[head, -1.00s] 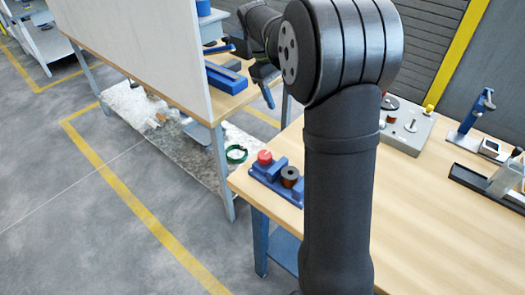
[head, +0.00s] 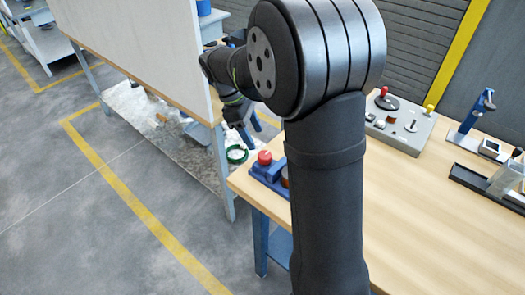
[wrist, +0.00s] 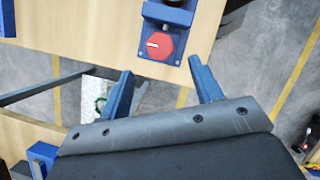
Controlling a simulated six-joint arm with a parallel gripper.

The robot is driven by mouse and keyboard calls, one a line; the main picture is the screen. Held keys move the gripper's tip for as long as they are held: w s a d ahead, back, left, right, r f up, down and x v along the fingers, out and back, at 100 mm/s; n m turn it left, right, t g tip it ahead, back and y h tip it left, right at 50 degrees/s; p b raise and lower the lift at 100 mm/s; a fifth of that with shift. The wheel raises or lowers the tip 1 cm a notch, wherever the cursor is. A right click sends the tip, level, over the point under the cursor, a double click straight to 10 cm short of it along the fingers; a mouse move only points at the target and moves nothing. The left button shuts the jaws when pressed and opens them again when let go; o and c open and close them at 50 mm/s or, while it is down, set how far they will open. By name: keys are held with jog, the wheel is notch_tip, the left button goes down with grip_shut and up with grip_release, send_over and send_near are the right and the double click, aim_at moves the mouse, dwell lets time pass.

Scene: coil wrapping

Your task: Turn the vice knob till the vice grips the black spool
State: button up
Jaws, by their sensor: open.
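The blue vice (head: 262,174) sits at the left corner of the wooden table. Its red knob (head: 264,157) faces up in the head view. In the wrist view the red knob (wrist: 160,45) is hexagonal with a white mark, and the blue vice body (wrist: 168,14) is at the top edge. The black spool (head: 285,179) is mostly hidden behind my arm; whether the vice grips it cannot be seen. My gripper (wrist: 160,67) is open and empty, its two blue fingers apart, with the knob just beyond and between their tips in the picture, not touching.
The wooden table (head: 420,225) has wide clear space to the right. A grey panel with knobs (head: 402,125) stands at its back, with a blue stand (head: 470,120) beyond. A tall white board (head: 140,50) rises left of my gripper. A green ring (head: 237,154) lies below.

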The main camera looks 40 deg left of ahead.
aim_at(264, 155)
jog(key=x, duration=0.7)
jog(key=shift+f, duration=0.15)
jog(key=c, duration=1)
